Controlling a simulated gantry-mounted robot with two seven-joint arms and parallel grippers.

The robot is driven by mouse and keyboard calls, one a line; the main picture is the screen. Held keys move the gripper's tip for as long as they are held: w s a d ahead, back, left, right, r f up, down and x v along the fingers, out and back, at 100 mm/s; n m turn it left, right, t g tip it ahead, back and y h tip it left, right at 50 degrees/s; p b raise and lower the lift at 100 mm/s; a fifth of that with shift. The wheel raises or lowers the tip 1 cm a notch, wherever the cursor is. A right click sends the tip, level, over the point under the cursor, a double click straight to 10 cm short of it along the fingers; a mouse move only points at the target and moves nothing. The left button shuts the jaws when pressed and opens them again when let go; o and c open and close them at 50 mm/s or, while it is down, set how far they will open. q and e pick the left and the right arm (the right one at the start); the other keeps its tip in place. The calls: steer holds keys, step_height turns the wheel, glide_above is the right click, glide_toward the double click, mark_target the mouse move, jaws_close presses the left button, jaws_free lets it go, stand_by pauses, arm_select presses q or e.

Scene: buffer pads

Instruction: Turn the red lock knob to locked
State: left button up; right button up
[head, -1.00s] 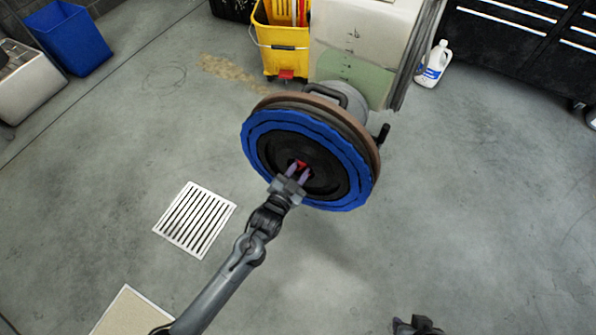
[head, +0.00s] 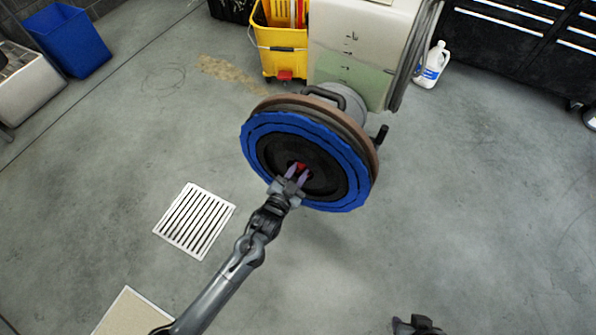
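The red lock knob (head: 300,167) sits at the centre of the black hub (head: 325,182) of a round blue pad (head: 262,130) on the tilted floor machine. My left gripper (head: 297,174) is at the knob, with its two purple-grey fingertips on either side of it. The fingers partly hide the knob, so its turn position and any firm contact are hard to tell. My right gripper (head: 418,325) shows only as a dark part at the bottom edge, away from the machine.
A yellow mop bucket (head: 280,45) and the machine's cream tank (head: 375,35) stand behind the pad. A white jug (head: 432,64) stands near black drawers (head: 510,40). A floor drain (head: 195,220) lies at left. The floor at right is clear.

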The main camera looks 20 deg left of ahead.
arm_select(q)
jaws_close()
steer(key=shift+r+m+p, duration=0.15)
steer(key=shift+m+p, duration=0.25)
steer(key=m+p, duration=0.2)
steer(key=m, duration=0.1)
steer(key=shift+r+m+p, duration=0.1)
steer(key=shift+m+p, duration=0.2)
steer(key=shift+m, duration=0.1)
steer(key=shift+m+p, duration=0.35)
steer(key=shift+m, duration=0.65)
steer(key=shift+f, duration=0.25)
